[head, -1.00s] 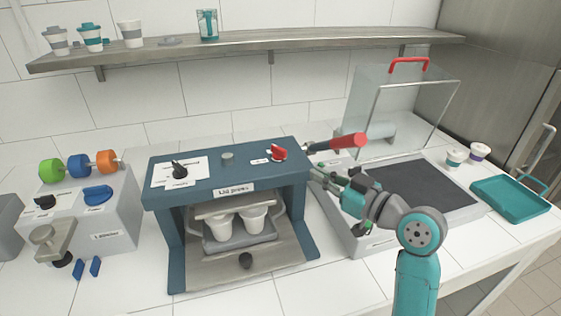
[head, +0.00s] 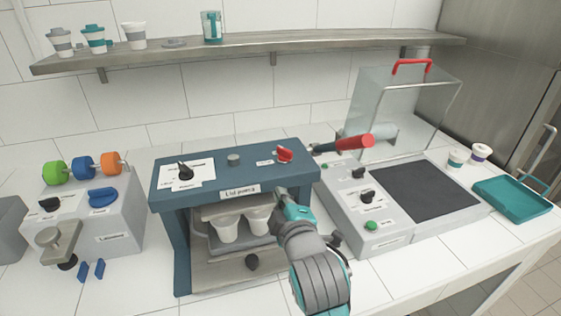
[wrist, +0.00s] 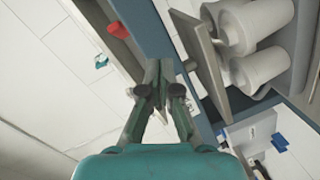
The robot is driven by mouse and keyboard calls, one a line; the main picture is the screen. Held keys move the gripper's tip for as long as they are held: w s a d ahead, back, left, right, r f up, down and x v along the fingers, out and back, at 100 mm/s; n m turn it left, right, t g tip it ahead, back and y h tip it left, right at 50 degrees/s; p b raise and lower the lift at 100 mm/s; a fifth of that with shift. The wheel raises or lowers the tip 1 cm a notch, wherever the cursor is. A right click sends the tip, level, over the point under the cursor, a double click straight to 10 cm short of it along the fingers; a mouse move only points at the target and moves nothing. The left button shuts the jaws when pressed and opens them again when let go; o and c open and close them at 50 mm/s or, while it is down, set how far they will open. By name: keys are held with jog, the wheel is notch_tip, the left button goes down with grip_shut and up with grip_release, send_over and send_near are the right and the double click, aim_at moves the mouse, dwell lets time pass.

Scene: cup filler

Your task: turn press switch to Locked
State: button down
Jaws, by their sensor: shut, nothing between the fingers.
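The blue lid press (head: 235,178) stands at the middle of the counter. On its top a red switch (head: 284,155) sits at the right beside small labels, and a black knob (head: 185,172) sits at the left on a white label plate. The lettering is too small to read, so I cannot tell which position either points to. My gripper (head: 280,192) is shut and empty, in front of the press's top right edge and below the red switch. In the wrist view my gripper (wrist: 160,70) has its fingertips together near the blue press body.
A shelf (head: 250,54) runs behind.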

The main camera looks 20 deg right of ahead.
aim_at(300, 165)
jog(key=s+a+r+n+t+h, duration=0.1)
jog(key=s+a+r+n+h, duration=0.2)
jog(key=s+r+h, duration=0.1)
jog(key=x, duration=1)
jog(key=shift+a+f, duration=0.1)
jog(key=shift+a, duration=0.05)
jog(key=shift+w+d, duration=0.3)
jog(key=shift+d, duration=0.25)
jog(key=shift+w+d, duration=0.35)
jog(key=shift+d, duration=0.2)
jog(key=shift+w+d, duration=0.45)
jog(key=shift+d, duration=0.2)
jog(key=shift+s+d+n+t+y, duration=0.1)
jog(key=shift+d+n+t+y, duration=0.2)
jog(key=shift+y, duration=0.45)
jog(key=shift+d+n+t+y, duration=0.1)
jog(key=shift+n+y, duration=0.3)
jog(key=shift+y, duration=0.35)
jog(key=shift+d+n+y, duration=0.3)
jog(key=shift+n+y, duration=0.3)
jog(key=shift+y, duration=0.3)
jog(key=shift+d, duration=0.75)
jog(key=shift+w+d, duration=0.45)
jog(key=shift+d, duration=0.2)
jog(key=shift+w+d, duration=0.1)
jog(key=shift+d, duration=0.05)
